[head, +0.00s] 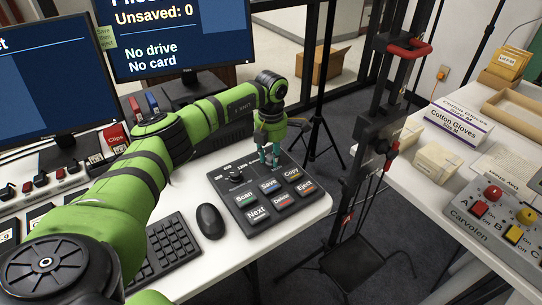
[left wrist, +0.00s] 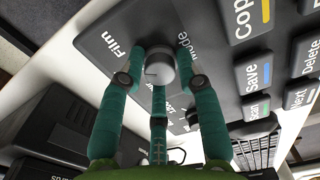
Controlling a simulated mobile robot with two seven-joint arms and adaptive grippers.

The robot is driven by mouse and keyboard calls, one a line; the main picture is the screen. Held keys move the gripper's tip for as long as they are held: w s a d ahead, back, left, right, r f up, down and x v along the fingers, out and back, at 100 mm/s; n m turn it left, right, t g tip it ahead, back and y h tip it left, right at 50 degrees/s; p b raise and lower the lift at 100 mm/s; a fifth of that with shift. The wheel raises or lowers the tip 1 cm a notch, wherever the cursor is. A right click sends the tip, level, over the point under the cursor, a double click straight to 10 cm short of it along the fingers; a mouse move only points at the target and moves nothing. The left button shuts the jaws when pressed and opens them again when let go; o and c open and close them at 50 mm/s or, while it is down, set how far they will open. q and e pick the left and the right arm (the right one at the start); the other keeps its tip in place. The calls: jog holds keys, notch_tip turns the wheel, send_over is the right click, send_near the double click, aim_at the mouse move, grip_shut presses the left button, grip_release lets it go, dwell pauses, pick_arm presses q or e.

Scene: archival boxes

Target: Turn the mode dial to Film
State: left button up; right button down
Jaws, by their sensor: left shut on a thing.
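The mode dial (left wrist: 160,66) is a small round grey knob on the dark control console (head: 268,208). In the left wrist view the word "Film" is printed to its left and "mode" to its right. My left gripper (head: 269,158) is over the console's far right corner and hides the dial in the head view. In the left wrist view the teal fingers of my left gripper (left wrist: 160,82) close around the dial from its sides. A faint mark shows on the dial's face; I cannot tell which label it points at. My right gripper is out of view.
The console carries large labelled buttons and another dark knob (head: 235,174). A mouse (head: 210,221) and a keyboard (head: 163,254) lie to the left. Monitors (head: 180,35) stand behind. A tripod (head: 320,115) and a black stand (head: 380,110) rise to the right, before another table.

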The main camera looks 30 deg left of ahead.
aim_at(271, 156)
pick_arm(q)
jog(key=m+b, duration=0.1)
jog(key=m, duration=0.3)
jog(key=shift+m, duration=0.4)
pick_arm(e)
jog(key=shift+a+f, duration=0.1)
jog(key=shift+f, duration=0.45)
pick_arm(q)
jog(key=shift+m, duration=0.5)
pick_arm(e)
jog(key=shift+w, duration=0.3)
pick_arm(q)
jog(key=o, duration=1.1)
jog(key=shift+o, duration=0.2)
jog(key=shift+r, duration=0.15)
notch_tip(271, 156, up, 12)
